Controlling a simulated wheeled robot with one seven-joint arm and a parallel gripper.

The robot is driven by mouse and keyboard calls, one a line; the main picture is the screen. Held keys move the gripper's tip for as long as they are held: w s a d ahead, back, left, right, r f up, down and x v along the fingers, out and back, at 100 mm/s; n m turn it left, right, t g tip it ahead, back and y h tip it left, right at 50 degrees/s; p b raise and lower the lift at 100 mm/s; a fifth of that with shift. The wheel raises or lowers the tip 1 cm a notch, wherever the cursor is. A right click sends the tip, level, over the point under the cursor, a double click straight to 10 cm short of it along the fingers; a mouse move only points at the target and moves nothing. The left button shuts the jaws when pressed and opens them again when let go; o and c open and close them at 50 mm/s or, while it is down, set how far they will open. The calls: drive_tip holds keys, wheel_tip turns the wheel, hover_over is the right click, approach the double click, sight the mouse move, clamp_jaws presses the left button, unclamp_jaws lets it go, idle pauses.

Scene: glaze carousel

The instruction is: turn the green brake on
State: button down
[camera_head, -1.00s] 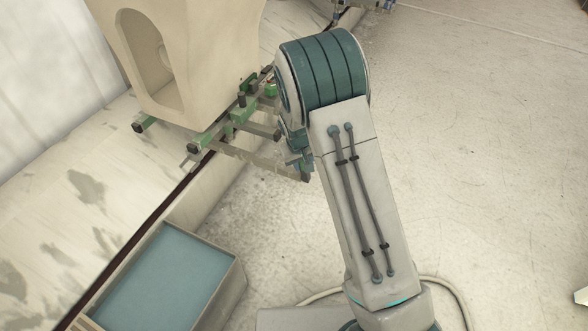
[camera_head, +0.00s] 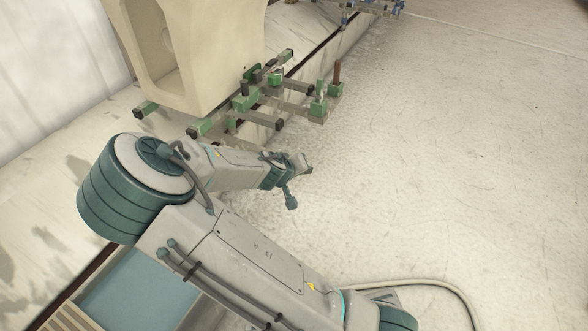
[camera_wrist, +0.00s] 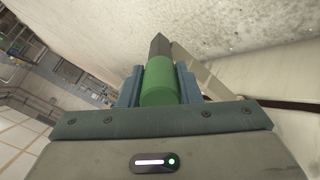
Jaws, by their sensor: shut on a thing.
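A green-ended metal frame (camera_head: 240,103) stands at the foot of the large beige block. A rust-brown upright handle (camera_head: 337,72) rises from a green block (camera_head: 319,104) at its right end. I cannot tell which part is the brake. My gripper (camera_head: 303,167) is in front of the frame and apart from the brown handle. In the wrist view, my gripper (camera_wrist: 159,85) is shut on a green cylinder (camera_wrist: 158,84) with a dark grey tip (camera_wrist: 160,45) pointing away. In the head view the held cylinder is too small to make out.
A large beige block (camera_head: 205,45) with an opening stands above the frame. A dark rail slot (camera_head: 318,52) runs along the pale ledge. A box with a blue inside (camera_head: 135,290) is at lower left, partly behind my arm. The floor (camera_head: 460,150) at right is clear.

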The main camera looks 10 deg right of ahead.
drive_tip(key=shift+s+a+f+t, duration=0.15)
drive_tip(key=shift+s+f+t, duration=0.05)
drive_tip(key=shift+f+t, duration=0.1)
idle(0.4)
drive_tip(key=c, duration=1.1)
unclamp_jaws()
drive_tip(key=shift+h, duration=0.3)
drive_tip(key=shift+o, duration=0.2)
drive_tip(key=shift+r, duration=0.1)
drive_tip(key=p+v, duration=0.6)
drive_tip(key=v, duration=0.7)
drive_tip(key=shift+s+r, duration=0.15)
drive_tip(key=shift+r, duration=0.15)
drive_tip(key=shift+a, duration=0.15)
drive_tip(key=shift+p, duration=0.3)
